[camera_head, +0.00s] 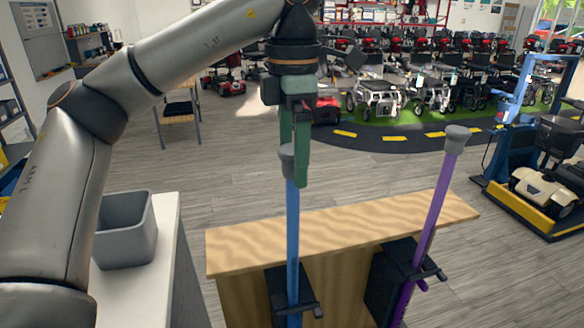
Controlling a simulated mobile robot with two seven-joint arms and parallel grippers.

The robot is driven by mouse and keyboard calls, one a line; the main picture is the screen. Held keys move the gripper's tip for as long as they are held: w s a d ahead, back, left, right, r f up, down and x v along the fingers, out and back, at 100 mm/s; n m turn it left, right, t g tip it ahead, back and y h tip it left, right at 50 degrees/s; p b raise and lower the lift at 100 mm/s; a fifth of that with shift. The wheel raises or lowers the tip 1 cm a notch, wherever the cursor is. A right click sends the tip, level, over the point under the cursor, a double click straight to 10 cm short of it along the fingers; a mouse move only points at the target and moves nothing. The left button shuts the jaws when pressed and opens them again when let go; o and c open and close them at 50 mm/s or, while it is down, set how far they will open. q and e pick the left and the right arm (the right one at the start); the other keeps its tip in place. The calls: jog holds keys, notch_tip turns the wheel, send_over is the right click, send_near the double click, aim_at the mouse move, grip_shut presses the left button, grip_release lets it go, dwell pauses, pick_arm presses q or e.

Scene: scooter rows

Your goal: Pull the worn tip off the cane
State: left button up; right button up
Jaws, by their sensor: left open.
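A blue cane (293,232) stands tip-up in a black clamp (283,290) on the front of a wooden bench. Its grey tip (286,160) is at the top. My left gripper (296,168) points down at this tip, with its green fingers open. One finger overlaps the tip's right side in the picture; I cannot tell whether it touches. A purple cane (436,210) leans to the right in a second black clamp (393,280), with a grey tip (457,138) on top. I cannot tell from the picture which tip is worn. My right gripper is not in view.
The wooden bench top (350,225) is bare. A grey bin (125,232) stands on a white counter (150,290) at the left. A blue lift frame with a scooter (545,190) stands at the right. Rows of scooters (400,90) fill the back. The floor between is clear.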

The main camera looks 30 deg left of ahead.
pick_arm(q)
jog(key=shift+p, duration=0.5)
dwell(1.2)
grip_shut()
dwell(0.6)
jog(key=shift+r, duration=0.1)
jog(key=shift+r+p, duration=0.9)
jog(key=shift+r, duration=1.95)
jog(key=shift+r, duration=0.1)
jog(key=shift+r, duration=2.4)
